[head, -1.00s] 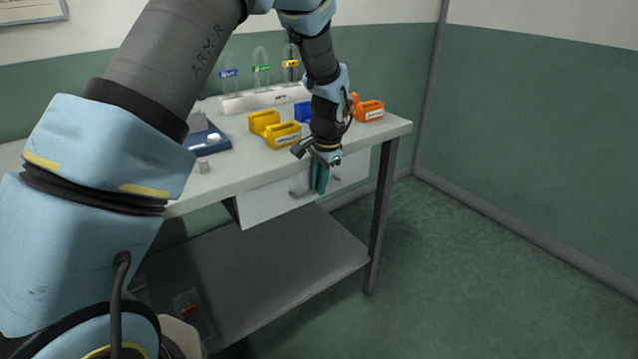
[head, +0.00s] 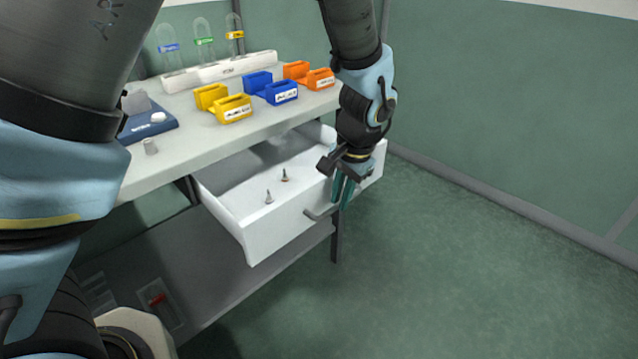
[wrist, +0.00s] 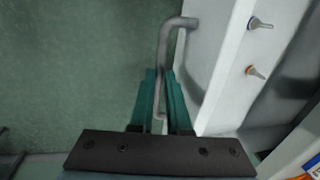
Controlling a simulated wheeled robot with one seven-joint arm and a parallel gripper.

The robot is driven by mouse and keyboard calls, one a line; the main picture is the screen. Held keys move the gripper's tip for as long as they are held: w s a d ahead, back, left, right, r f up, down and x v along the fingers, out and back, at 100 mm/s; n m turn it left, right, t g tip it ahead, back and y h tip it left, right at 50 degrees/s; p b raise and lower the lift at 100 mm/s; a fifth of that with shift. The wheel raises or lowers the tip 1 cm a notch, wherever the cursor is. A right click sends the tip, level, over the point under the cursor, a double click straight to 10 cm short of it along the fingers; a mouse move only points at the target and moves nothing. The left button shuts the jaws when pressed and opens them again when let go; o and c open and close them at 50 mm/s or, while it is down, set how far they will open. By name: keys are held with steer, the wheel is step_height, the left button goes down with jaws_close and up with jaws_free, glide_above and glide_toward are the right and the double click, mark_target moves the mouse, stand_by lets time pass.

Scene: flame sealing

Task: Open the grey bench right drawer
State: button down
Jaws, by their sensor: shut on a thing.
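The white right drawer (head: 285,215) of the grey bench (head: 165,160) is pulled well out from under the bench top. Its grey bar handle (head: 318,214) is on the front face. My gripper (head: 342,192) is at the handle, teal fingers pointing down. In the wrist view the fingers (wrist: 165,100) are on either side of the handle bar (wrist: 170,45), shut on it. Two small metal pieces stand in the drawer, one nearer the front (head: 268,196) and one farther back (head: 285,175). My wrist hides part of the drawer's right side.
Yellow bins (head: 233,108), blue bins (head: 280,92) and orange bins (head: 318,78) stand on the bench top. Behind them is a white rack (head: 222,71) with three glass tubes. A lower shelf (head: 225,265) lies below the drawer. The floor to the right is clear.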

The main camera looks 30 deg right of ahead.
steer(key=shift+s+d, duration=0.2)
steer(key=shift+s, duration=0.75)
steer(key=shift+s+d, duration=0.2)
steer(key=shift+s, duration=0.7)
steer(key=c, duration=1.2)
jaws_free()
steer(key=shift+o, duration=0.2)
steer(key=shift+r, duration=0.1)
step_height(320, 180, up, 10)
steer(key=s+b, duration=0.1)
steer(key=s, duration=0.1)
steer(key=shift+d+r, duration=0.2)
steer(key=shift+r, duration=0.05)
